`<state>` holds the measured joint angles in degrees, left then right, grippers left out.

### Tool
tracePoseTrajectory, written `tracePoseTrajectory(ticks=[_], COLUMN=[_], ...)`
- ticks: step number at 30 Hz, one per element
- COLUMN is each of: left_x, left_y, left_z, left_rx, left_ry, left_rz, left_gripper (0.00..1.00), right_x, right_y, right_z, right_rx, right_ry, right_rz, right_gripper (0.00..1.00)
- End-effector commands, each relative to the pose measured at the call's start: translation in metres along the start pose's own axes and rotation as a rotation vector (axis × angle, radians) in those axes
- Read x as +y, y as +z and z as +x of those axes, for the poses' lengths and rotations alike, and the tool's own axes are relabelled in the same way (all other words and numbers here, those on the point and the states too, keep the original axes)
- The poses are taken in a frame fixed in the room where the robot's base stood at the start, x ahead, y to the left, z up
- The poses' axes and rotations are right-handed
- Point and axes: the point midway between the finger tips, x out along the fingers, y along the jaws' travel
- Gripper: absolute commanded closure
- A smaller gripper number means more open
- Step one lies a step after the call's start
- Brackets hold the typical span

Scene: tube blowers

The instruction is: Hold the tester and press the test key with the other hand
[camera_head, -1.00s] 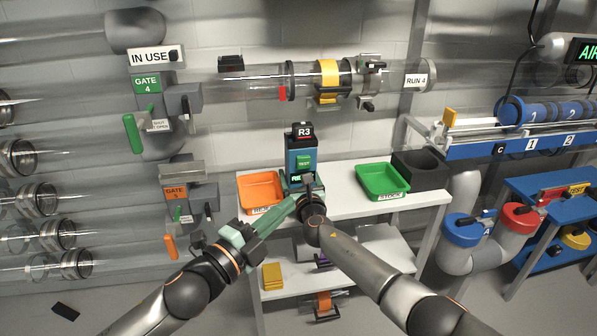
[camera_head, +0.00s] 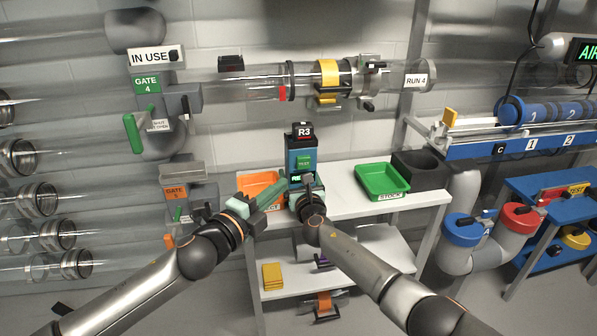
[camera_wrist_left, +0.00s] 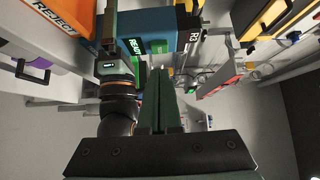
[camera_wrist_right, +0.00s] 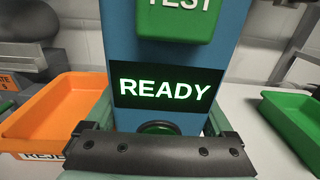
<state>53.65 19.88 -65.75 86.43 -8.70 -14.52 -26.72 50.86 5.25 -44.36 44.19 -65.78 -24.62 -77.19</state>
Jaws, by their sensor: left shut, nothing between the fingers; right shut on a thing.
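The tester (camera_head: 303,144) is a blue and dark upright box with an R3 label on top, above the white bench. Its green TEST key (camera_head: 304,162) is on the front, above a lit display reading READY (camera_wrist_right: 162,88). My right gripper (camera_head: 307,187) is shut on the tester's lower part, and its fingers partly hide it. My left gripper (camera_head: 285,185) is shut and empty, just left of the tester and below the key's height. In the left wrist view its closed fingertips (camera_wrist_left: 161,72) point toward the tester, apart from the key as far as I can see.
An orange REJECT tray (camera_head: 257,184) is left of the tester, partly behind my left gripper. A green STOCK tray (camera_head: 383,181) and a black bin (camera_head: 420,170) are to the right. A clear tube (camera_head: 255,86) runs along the wall above.

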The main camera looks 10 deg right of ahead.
Motion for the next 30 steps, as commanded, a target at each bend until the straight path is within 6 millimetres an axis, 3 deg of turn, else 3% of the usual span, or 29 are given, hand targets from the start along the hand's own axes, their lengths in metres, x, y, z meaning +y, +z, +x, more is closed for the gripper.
tracePoseTrajectory(ticks=[6, 15, 30], left_x=[-0.001, -0.001, -0.001], left_y=[-0.001, 0.000, 0.000], left_z=[0.034, 0.067, 0.079], left_rx=[0.001, 0.000, 0.001], left_ry=[-0.001, -0.001, -0.001], left_rz=[0.000, -0.001, 0.000], left_gripper=[1.00, 1.00, 1.00], right_x=[0.000, 0.000, 0.000], right_y=[0.002, 0.002, 0.002], right_z=[0.000, 0.000, 0.000], right_rx=[-0.002, -0.002, -0.002], right_ry=[0.000, 0.000, 0.000], right_rz=[0.000, 0.000, 0.000], right_gripper=[0.84, 0.84, 0.84])
